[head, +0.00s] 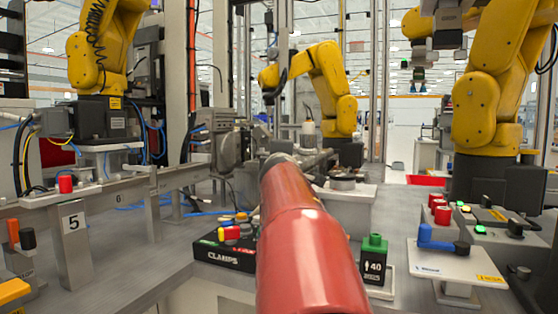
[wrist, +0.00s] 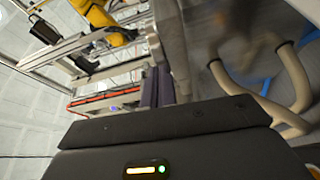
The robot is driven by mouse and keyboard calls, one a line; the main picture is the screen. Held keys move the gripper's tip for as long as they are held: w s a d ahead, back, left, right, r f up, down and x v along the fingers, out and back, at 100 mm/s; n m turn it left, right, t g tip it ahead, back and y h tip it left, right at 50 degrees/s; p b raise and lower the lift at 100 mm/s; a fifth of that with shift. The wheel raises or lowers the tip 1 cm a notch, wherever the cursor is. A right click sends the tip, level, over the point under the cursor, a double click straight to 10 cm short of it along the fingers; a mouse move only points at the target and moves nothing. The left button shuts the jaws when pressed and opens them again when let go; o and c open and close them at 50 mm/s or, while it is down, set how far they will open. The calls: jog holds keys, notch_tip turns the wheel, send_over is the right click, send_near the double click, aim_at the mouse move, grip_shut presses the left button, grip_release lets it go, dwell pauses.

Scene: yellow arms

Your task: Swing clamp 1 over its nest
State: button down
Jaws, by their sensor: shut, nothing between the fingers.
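A black box marked CLAMPS (head: 224,256) sits on the grey bench, left of my red arm, with red and yellow parts (head: 236,231) on top. A blue lever-like part (head: 433,239) with a dark end lies on a white plate at the right. No number 1 is readable, so I cannot tell which part is clamp 1 or where its nest is. My gripper shows in the wrist view with its dark fingers (wrist: 157,88) together and nothing between them. In the head view my arm hides the gripper and the middle of the bench.
A post marked 5 (head: 73,243) and a rail are at the left. Yellow robot arms (head: 488,90) stand behind. Bare bench shows at left (head: 150,255).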

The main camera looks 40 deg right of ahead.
dwell(0.3)
jog(key=b+v, duration=0.2)
jog(key=v, duration=0.5)
jog(key=shift+s+a+b, duration=0.3)
